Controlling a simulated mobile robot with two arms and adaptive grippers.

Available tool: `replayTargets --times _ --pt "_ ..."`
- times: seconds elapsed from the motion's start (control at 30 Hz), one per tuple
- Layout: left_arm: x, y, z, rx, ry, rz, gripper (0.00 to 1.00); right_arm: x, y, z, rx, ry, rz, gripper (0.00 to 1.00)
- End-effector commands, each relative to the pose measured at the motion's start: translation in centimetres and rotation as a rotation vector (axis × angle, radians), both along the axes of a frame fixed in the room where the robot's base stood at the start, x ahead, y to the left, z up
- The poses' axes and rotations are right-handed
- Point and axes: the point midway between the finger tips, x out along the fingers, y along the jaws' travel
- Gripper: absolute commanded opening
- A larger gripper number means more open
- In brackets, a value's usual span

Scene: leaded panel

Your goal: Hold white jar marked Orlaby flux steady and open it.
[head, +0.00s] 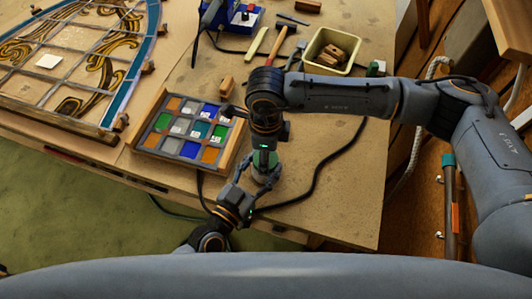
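A small pale, greenish-white piece of what looks like the jar (271,158) shows between my two grippers near the front edge of the bench. Most of it is hidden, and no marking can be read. My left gripper (262,175) reaches up from the front edge, its fingers around the jar's sides. Whether they press on it cannot be told. My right gripper (264,156) points straight down from above, directly over the jar. Its fingertips are small and overlap the jar, so their grip cannot be made out.
A tray of coloured glass pieces (150,141) lies left of the grippers. A leaded panel (98,75) lies farther left. A bin with wooden blocks (346,43), a hammer (277,42) and a blue tool stand (240,20) are behind. A black cable (318,180) curves across bare bench on the right.

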Motion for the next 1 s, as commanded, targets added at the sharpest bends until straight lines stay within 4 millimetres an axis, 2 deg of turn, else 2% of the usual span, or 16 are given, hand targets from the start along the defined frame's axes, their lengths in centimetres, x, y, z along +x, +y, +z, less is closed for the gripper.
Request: replayTargets --times 0.13,0.17,0.23,0.27,0.67,1.0 --pt "-0.2 -0.1 -0.5 0.008 0.009 -0.005 0.0 -0.1 0.1 0.0 0.002 0.002 0.002 0.19" --pt "-0.2 -0.1 -0.5 0.008 0.009 -0.005 0.0 -0.1 0.1 0.0 0.002 0.002 0.001 0.63" --pt "-0.2 -0.1 -0.5 0.007 0.01 -0.005 0.0 -0.1 0.1 0.0 0.002 0.002 0.0 0.77" --pt "-0.2 -0.1 -0.5 0.007 0.01 -0.005 0.0 -0.1 0.1 0.0 0.002 0.002 0.0 0.79" --pt "-0.2 0.0 -0.5 0.007 0.01 -0.004 0.0 0.0 0.0 0.3 0.001 0.001 -0.003 0.79" --pt "-0.2 0.0 -0.6 0.008 0.01 -0.004 0.0 0.0 0.0 4.2 0.001 -0.001 -0.003 0.79"
